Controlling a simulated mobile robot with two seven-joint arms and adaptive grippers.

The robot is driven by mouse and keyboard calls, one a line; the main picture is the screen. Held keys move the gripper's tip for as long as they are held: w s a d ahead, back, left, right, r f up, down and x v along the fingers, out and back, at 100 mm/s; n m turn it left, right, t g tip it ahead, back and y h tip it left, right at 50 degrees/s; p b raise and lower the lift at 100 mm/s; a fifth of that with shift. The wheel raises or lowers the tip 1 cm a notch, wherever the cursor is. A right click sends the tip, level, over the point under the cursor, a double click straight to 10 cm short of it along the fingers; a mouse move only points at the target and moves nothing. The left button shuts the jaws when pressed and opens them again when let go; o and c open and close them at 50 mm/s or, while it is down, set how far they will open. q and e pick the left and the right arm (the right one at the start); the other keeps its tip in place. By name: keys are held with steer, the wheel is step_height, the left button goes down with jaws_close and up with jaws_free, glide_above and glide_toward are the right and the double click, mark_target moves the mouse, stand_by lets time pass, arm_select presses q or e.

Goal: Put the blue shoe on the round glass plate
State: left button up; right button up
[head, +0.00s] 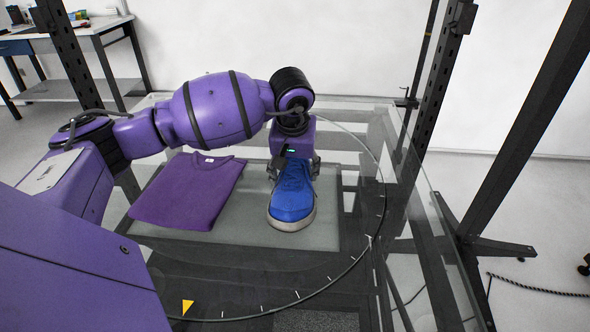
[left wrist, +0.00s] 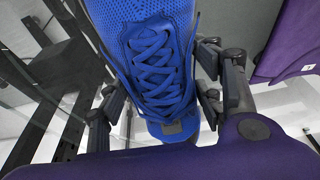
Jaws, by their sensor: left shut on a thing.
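The blue shoe (head: 292,196) has a pale sole and points toward me in the head view. It also fills the middle of the left wrist view (left wrist: 155,60), with its blue laces showing. My left gripper (head: 295,165) is over the shoe's heel end, with its fingers (left wrist: 160,105) on both sides of the shoe, shut on it. The round glass plate (head: 355,257) has a dark rim with white tick marks. The shoe is over the plate, within its rim; I cannot tell whether the sole touches the glass. My right gripper is not in view.
A folded purple shirt (head: 188,190) lies left of the shoe. A yellow triangular marker (head: 187,306) is near the plate's front rim. Dark upright posts (head: 432,80) stand at the right. A workbench (head: 75,40) is at the back left.

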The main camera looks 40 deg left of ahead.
arm_select(q)
steer(key=shift+f, duration=0.1)
steer(key=o, duration=1.4)
steer(key=v, duration=1.2)
